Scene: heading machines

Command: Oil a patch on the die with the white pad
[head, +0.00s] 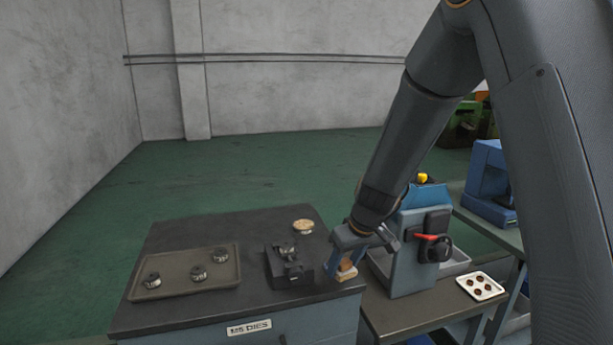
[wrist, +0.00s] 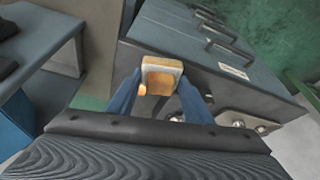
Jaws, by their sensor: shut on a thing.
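My gripper (head: 346,262), with blue fingers, is shut on a tan block with a pale face, which I take for the pad (head: 347,273). In the wrist view the pad (wrist: 162,70) sits between the fingertips. The gripper is at the right edge of the dark bench top, right of a black holder (head: 290,272) and apart from it. A round metal die (head: 287,248) appears to sit in that holder; any patch on it is too small to make out. Several similar dies, one of them here (head: 198,272), stand on a tray (head: 170,290) at the left.
A round pale-topped tin (head: 303,226) stands behind the holder. The bench cabinet (head: 250,327) carries an "M6 DIES" label; its drawer handles show in the wrist view (wrist: 222,46). A blue-grey machine (head: 408,255) with a red handle and a white tray (head: 480,286) are at right.

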